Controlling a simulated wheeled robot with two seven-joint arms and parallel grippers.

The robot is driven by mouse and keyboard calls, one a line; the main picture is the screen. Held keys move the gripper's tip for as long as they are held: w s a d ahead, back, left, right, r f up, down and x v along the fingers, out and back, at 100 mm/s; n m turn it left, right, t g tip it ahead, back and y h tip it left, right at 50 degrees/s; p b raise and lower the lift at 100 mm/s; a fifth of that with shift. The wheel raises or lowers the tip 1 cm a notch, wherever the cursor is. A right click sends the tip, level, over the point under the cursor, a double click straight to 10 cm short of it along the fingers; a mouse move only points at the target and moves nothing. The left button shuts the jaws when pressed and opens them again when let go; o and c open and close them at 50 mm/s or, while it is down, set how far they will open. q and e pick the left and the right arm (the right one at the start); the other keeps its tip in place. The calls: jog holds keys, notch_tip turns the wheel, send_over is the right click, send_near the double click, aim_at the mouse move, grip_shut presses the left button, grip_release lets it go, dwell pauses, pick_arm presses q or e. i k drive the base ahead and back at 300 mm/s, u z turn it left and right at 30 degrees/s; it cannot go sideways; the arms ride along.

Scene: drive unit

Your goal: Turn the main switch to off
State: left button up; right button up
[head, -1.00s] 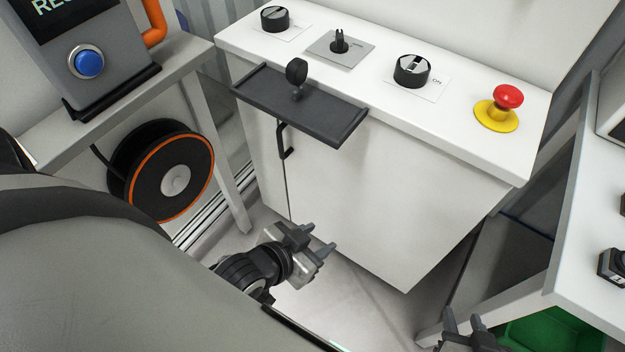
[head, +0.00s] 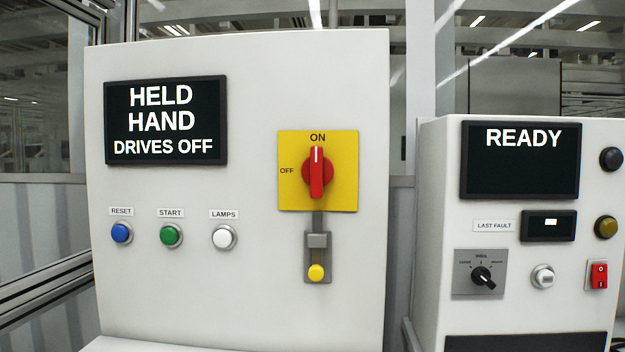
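The main switch (head: 317,172) is a red rotary handle on a yellow plate (head: 344,195) on the front of a light grey cabinet (head: 240,280). Its handle stands upright, with the white mark at the top pointing to ON. The OFF label (head: 287,171) is to the left of the handle. Below the plate is a grey slide or latch piece (head: 317,240) with a yellow knob (head: 316,273) at its lower end. Neither gripper shows in the head view now.
A display (head: 165,121) reads HELD HAND, DRIVES OFF. Below it are a blue RESET button (head: 121,233), a green START button (head: 170,236) and a white LAMPS button (head: 223,237). A second cabinet (head: 440,220) at right has a READY display (head: 520,160).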

aim_at(318, 171)
jog(key=u, duration=0.8)
jog(key=k, duration=0.7)
jog(key=u, duration=0.1)
